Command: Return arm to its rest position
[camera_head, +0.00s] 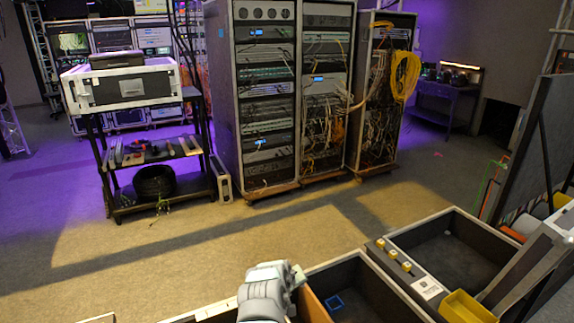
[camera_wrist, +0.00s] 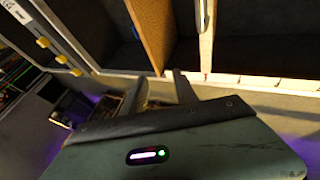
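My grey wrist link hides part of that rim. In the wrist view, the two fingers of my gripper (camera_wrist: 160,92) stand apart with a gap between them. I see nothing held between them. The case rim lies just beyond the fingertips.
A wooden divider (camera_head: 315,307) stands in the case, beside a compartment with a blue square outline (camera_head: 335,302). A yellow bin (camera_head: 467,307) is at the lower right. A shelf cart (camera_head: 122,200) and cabled racks (camera_head: 267,110) stand behind. The floor between is clear.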

